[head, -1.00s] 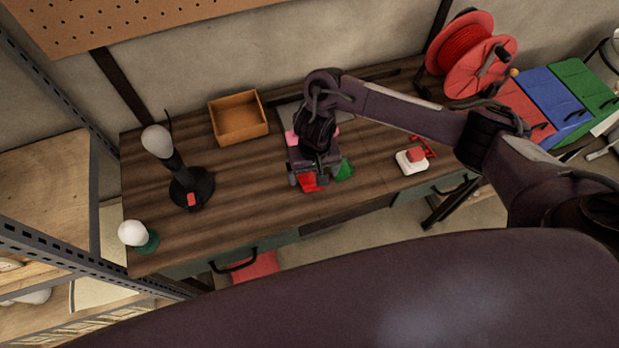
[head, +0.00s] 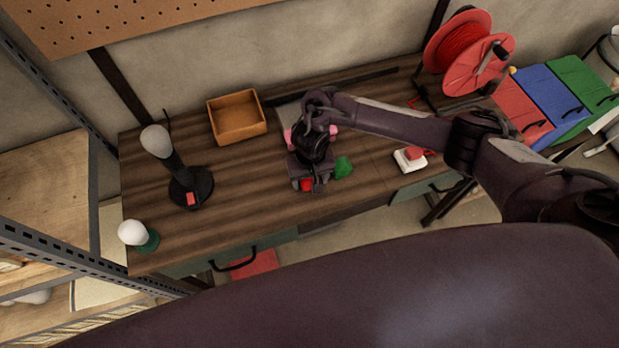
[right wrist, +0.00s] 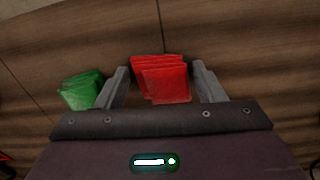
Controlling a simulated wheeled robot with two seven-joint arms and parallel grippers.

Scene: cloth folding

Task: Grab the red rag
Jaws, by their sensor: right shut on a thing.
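The red rag (right wrist: 163,80) is a folded stack of red cloth in the right wrist view. It lies between the two fingers of my right gripper (right wrist: 162,84). In the head view, part of the red rag (head: 307,185) shows between the fingertips of my right gripper (head: 308,184), low over the table near its front edge; the rest is hidden by the gripper. The right gripper is shut on the red rag. My left gripper is not in view.
A folded green rag (head: 343,167) lies just right of the gripper in the head view; in the right wrist view it (right wrist: 81,90) is left of the fingers. A wooden box (head: 238,131), a lamp-like stand (head: 190,187) and a white-and-red object (head: 410,160) stand on the table (head: 240,200).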

